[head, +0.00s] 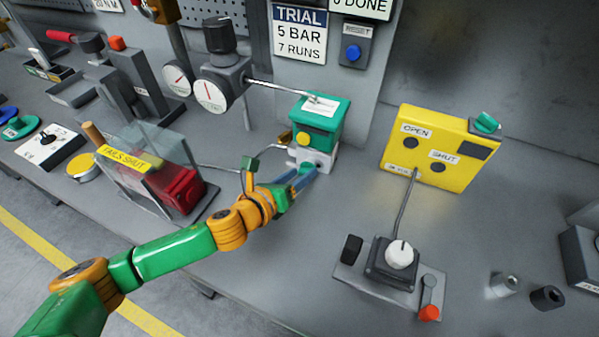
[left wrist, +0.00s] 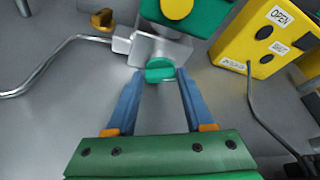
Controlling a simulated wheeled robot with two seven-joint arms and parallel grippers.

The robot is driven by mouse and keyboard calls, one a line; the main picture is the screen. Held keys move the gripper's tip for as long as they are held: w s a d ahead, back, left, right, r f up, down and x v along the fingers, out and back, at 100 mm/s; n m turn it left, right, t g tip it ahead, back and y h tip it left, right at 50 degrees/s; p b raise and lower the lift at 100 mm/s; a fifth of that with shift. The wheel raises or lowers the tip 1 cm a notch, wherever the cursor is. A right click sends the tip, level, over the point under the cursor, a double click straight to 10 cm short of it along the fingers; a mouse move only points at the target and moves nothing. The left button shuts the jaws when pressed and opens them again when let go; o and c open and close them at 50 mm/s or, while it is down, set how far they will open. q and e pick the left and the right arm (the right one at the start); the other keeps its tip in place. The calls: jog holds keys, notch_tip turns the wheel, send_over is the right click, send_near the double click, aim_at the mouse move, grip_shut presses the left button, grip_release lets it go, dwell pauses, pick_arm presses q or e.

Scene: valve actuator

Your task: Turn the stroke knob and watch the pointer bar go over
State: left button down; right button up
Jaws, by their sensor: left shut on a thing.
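The green knob (left wrist: 160,69) sits on the front of the silver-grey block (head: 322,158) under the green actuator box (head: 321,128). My left gripper (left wrist: 163,76) has its two blue fingers on either side of this knob and is shut on it. In the head view the left gripper (head: 304,176) reaches the block from the left and mostly hides the knob. A white plate (head: 322,104) with a small dark bar lies on top of the green box; the bar's exact angle is too small to tell. My right gripper is not in view.
A yellow box (head: 432,150) marked OPEN and SHUT stands to the right, cabled to a joystick base (head: 390,270). A guarded red unit (head: 178,187) stands left of my gripper. A gauge with a pipe (head: 212,92) is behind. The bench between actuator and joystick is clear.

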pick_arm(q)
jog(key=shift+a+n+h, duration=0.1)
jog(key=shift+n+h, duration=0.3)
jog(key=shift+n, duration=0.2)
jog(key=c, duration=0.6)
grip_release()
jog(key=shift+c, duration=0.2)
jog(key=o, duration=0.4)
jog(key=shift+w+f, duration=0.1)
jog(key=shift+w, duration=0.05)
jog(key=shift+c, duration=0.2)
